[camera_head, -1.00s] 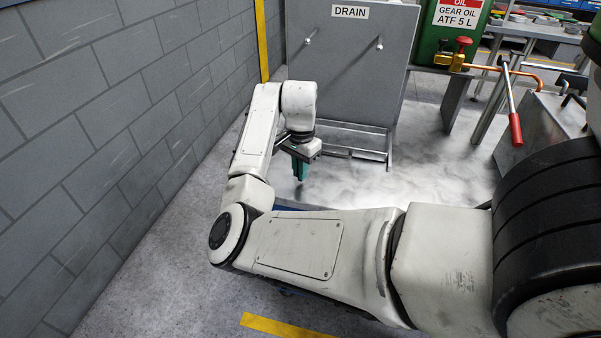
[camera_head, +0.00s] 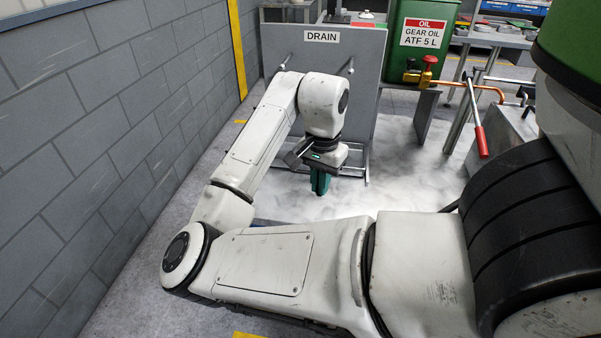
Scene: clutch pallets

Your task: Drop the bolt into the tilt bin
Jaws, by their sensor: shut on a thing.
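My gripper (camera_head: 320,184) hangs at the end of my white arm and points down, with green fingers close together. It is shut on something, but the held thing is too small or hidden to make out. I cannot see the bolt by itself. No bin that I can name as the tilt bin shows clearly. A small blue edge (camera_head: 268,223) shows just behind my forearm, mostly hidden by it.
A grey panel marked DRAIN (camera_head: 325,80) stands behind my gripper. A grey block wall (camera_head: 100,110) runs along the left. Pale floor (camera_head: 400,175) lies open between.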

